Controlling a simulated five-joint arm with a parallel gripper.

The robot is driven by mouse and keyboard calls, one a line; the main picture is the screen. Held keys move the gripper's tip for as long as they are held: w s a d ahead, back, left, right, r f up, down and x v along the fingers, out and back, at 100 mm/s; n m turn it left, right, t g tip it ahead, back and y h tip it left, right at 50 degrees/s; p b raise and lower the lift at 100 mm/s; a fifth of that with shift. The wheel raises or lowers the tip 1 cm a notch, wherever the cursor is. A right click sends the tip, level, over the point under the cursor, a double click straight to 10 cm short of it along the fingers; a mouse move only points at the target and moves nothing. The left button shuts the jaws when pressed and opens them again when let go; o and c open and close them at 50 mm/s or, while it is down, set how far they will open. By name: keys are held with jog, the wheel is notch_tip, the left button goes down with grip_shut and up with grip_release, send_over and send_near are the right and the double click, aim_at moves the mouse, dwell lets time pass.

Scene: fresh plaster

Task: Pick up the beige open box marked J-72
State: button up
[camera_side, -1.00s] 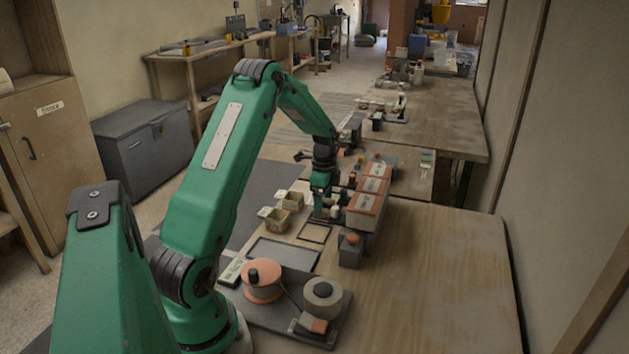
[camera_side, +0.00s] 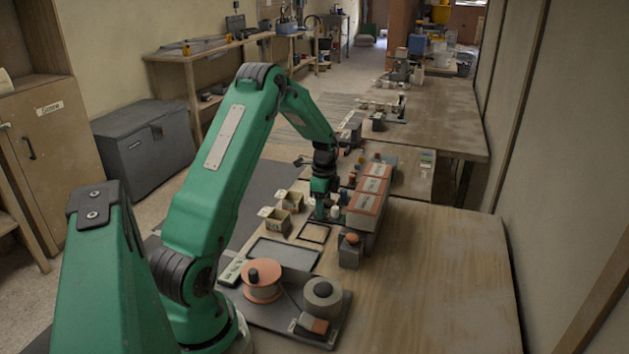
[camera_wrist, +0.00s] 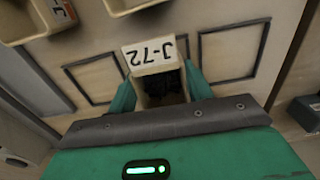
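The beige open box marked J-72 (camera_wrist: 152,58) is in the wrist view, with its label upside down and its inside dark. My gripper (camera_wrist: 160,88) has a green finger on each side of it, close against its walls. I cannot tell whether the fingers press on it or leave a thin gap. In the side view my gripper (camera_side: 321,207) is low over the bench, beside a row of orange-topped boxes, and the J-72 box cannot be made out there.
Two other beige open boxes (camera_side: 276,221) stand left of my gripper. Dark outlined squares (camera_side: 314,233) mark the bench nearer the camera. A grey block with an orange knob (camera_side: 350,251) and a tray with spools (camera_side: 262,282) stand nearer. The bench's right part is clear.

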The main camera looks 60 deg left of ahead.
jog(key=shift+r, duration=0.15)
jog(key=shift+c, duration=0.4)
notch_tip(320, 180, up, 18)
dwell(0.4)
jog(key=shift+d, duration=0.1)
dwell(0.5)
